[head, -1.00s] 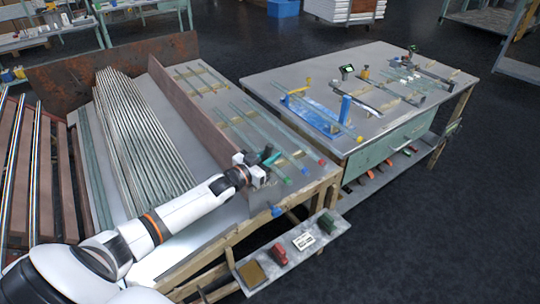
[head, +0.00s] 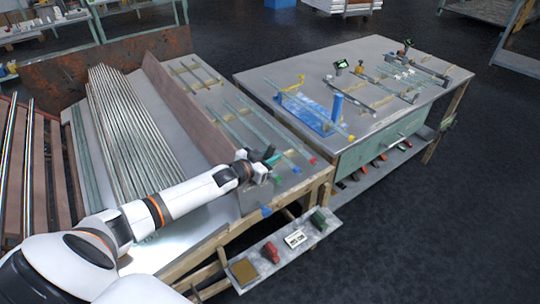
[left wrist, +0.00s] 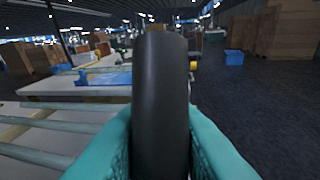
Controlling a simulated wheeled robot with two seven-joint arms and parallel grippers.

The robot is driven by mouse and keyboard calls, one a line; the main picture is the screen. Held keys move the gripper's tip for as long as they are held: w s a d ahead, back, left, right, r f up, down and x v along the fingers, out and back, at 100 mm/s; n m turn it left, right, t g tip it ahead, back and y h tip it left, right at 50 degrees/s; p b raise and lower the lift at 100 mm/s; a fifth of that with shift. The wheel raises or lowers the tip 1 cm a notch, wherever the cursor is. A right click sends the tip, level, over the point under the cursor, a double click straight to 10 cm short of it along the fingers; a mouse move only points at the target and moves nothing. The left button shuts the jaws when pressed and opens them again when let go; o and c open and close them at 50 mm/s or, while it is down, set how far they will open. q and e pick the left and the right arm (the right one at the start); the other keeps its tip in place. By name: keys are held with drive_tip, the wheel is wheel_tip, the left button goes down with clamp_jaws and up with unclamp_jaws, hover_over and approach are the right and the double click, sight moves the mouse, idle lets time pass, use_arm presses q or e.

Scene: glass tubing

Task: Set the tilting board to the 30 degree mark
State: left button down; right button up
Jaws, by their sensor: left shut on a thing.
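My left gripper (head: 264,166) is at the near end of the left bench, close to the end of an upright brown board (head: 185,108). In the left wrist view its two teal fingers (left wrist: 160,140) are shut around a thick, dark, rounded handle (left wrist: 160,85), which stands upright between them. A grey sloping surface with thin glass tubes (head: 238,122) lies right of the brown board. I cannot tell for sure which panel is the tilting board, and no degree mark is readable. My right gripper is not in view.
A second bench (head: 385,75) stands to the right, holding a blue fixture (head: 305,113) and several tubes. A low shelf (head: 255,258) with small red, white and green items is below the left bench. Many long tubes (head: 130,130) lie left of the brown board. Dark floor is clear at right.

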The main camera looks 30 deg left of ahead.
use_arm(q)
drive_tip(key=c, duration=1.3)
unclamp_jaws()
drive_tip(key=shift+s+a+r, duration=0.1)
drive_tip(key=shift+s, duration=0.05)
drive_tip(key=shift+o, duration=0.2)
drive_tip(key=shift+s, duration=0.25)
drive_tip(key=v, duration=1.1)
drive_tip(key=shift+s+b, duration=0.25)
drive_tip(key=shift+b, duration=0.2)
drive_tip(key=shift+a+r, duration=0.1)
